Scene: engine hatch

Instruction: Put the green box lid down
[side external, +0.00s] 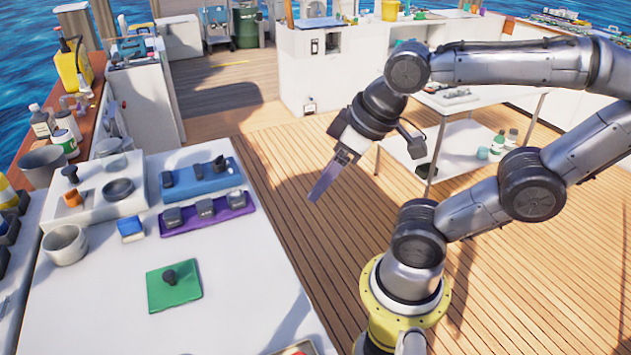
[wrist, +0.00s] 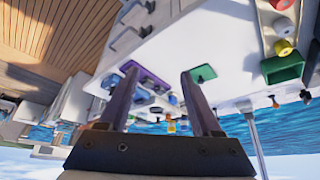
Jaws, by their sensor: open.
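The green box lid (side external: 185,293), a flat green square with a dark knob on top, lies on the white counter (side external: 120,320) in the side external view. My gripper (side external: 322,185) is up in the air to the right of the counter, above the wooden deck and well apart from the lid. In the wrist view my gripper (wrist: 158,74) has its two fingers spread with nothing held between them.
Behind the lid are a purple tray (side external: 206,213) and a blue tray (side external: 202,181) holding dark pieces, a small blue-and-white block (side external: 130,229) and a grey bowl (side external: 65,245). Counter around the lid is clear. A white table (side external: 462,145) stands beyond my arm.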

